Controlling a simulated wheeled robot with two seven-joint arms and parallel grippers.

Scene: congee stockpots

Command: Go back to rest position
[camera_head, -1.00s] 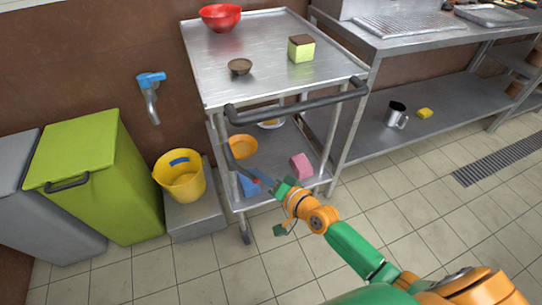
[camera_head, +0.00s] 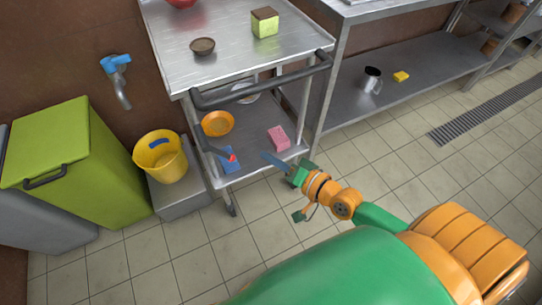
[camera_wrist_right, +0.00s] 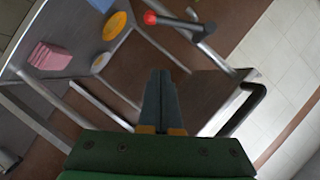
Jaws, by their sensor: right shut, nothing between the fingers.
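My right arm comes in from the lower right in the head view. Its gripper (camera_head: 270,160) is shut and empty, in front of the steel cart's lower shelf and apart from it. In the right wrist view the two dark fingers (camera_wrist_right: 162,90) lie together with nothing between them. The left gripper is not in view.
The steel cart (camera_head: 190,70) carries a brown bowl (camera_head: 203,46) and a green-yellow sponge (camera_head: 265,25) on top. Its lower shelf holds an orange bowl (camera_head: 217,123), a pink block (camera_head: 278,138) and a blue item (camera_head: 229,160). A yellow bucket (camera_head: 161,160) and green bin (camera_head: 80,165) stand left. The floor in front is clear.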

